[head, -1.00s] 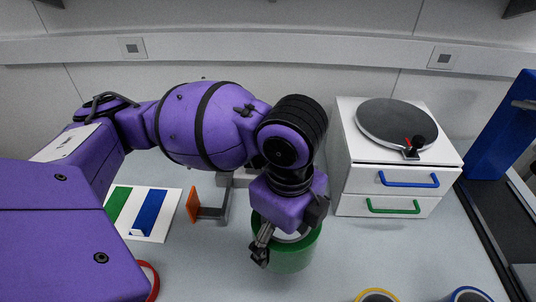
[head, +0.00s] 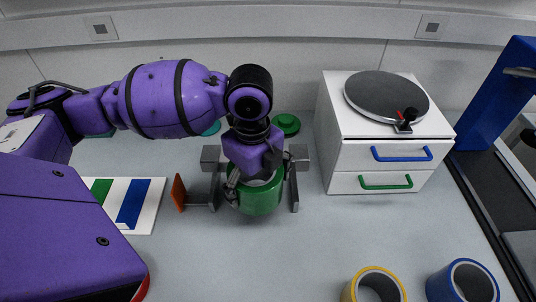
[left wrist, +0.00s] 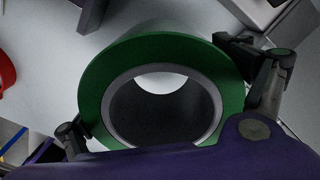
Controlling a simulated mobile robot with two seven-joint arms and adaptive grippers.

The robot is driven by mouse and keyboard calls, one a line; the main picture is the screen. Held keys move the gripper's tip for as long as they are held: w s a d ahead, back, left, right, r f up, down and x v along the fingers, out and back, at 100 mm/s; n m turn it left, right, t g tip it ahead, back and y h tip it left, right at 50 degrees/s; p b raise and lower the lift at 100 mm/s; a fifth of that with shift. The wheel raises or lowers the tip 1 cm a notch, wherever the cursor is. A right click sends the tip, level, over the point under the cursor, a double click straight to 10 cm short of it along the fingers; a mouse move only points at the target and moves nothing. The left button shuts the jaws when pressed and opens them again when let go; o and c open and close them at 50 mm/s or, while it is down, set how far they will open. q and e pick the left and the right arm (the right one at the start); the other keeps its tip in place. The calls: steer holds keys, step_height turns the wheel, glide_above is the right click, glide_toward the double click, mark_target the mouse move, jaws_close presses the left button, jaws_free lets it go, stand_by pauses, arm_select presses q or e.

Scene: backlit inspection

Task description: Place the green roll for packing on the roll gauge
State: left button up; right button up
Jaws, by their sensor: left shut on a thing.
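The green roll (head: 262,203) is a short, wide ring with a grey core. My left gripper (head: 258,182) is shut on it from above, and the left wrist view shows one finger at each side of the roll (left wrist: 94,95). The roll gauge (head: 211,163) is a grey frame with two uprights and an orange plate at its left. In the head view the roll is between the gauge's side arms. My arm and the roll hide the gauge's middle, and I cannot tell whether the roll touches it. My right gripper is not in view.
A white drawer cabinet (head: 345,155) with a grey turntable stands right of the gauge. A yellow roll (head: 351,291) and a blue roll (head: 438,287) stand at the front right. A striped card (head: 152,212) lies left. A green disc (head: 287,123) is behind. The table's front middle is clear.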

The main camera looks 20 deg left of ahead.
arm_select(q)
steer(key=shift+w+a+f, duration=0.45)
steer(key=shift+w+f, duration=0.05)
steer(key=shift+f, duration=0.25)
steer(key=shift+w+a+f, duration=0.45)
steer(key=shift+w+f, duration=0.05)
steer(key=shift+f, duration=0.2)
steer(key=shift+w+f+b, duration=0.1)
steer(key=shift+f+b, duration=0.2)
steer(key=shift+f, duration=1.25)
steer(key=shift+f, duration=0.1)
steer(key=o, duration=1.7)
steer(key=shift+f, duration=0.1)
step_height(320, 180, up, 12)
steer(key=shift+r+p, duration=0.15)
steer(key=shift+p, duration=0.5)
